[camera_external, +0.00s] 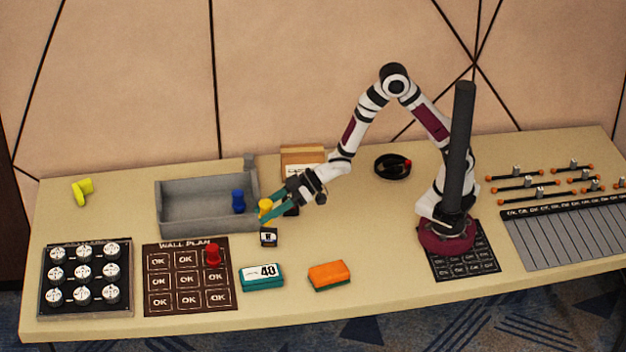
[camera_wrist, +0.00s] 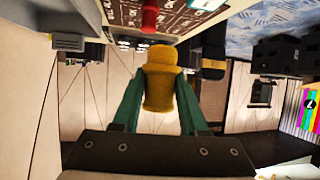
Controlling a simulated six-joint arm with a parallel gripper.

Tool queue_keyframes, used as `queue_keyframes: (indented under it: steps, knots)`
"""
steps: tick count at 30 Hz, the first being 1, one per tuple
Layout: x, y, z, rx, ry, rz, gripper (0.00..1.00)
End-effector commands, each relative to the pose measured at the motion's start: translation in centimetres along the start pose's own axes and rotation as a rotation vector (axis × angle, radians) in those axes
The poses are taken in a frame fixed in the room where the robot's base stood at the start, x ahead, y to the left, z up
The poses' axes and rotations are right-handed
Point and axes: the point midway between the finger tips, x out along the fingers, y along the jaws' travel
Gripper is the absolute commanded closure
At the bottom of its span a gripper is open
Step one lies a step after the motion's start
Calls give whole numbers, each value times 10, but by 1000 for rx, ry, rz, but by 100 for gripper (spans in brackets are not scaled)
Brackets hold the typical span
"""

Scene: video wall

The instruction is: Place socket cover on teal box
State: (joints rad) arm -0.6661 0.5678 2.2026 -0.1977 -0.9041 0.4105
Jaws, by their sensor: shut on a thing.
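The teal box (camera_external: 262,280), with a white top marked 40, lies near the table's front edge. My gripper (camera_external: 267,212) points down and left beside the grey tray's right end, behind the teal box and apart from it. Its teal fingers are shut on a yellow knob-shaped piece (camera_external: 265,205). In the wrist view the yellow piece (camera_wrist: 160,82) sits between the two fingers of my gripper (camera_wrist: 160,95). I cannot tell for sure which thing is the socket cover. A small black block with a white mark (camera_external: 268,237) stands just below my gripper.
The grey tray (camera_external: 190,220) holds a blue knob (camera_external: 238,201). A red knob (camera_external: 213,254) stands on the brown wall-plan board (camera_external: 160,299). An orange-and-teal sponge-like block (camera_external: 329,275) lies right of the teal box. A cardboard box (camera_external: 303,153) stands behind my gripper.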

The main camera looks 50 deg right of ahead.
Motion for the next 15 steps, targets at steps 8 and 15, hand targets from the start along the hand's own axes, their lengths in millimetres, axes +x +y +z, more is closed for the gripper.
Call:
queue_keyframes:
  steps: [8,15]
  knots:
    - [60,-67,24,-2,-1,-3,100]
    - [82,-76,54,0,-4,1,100]
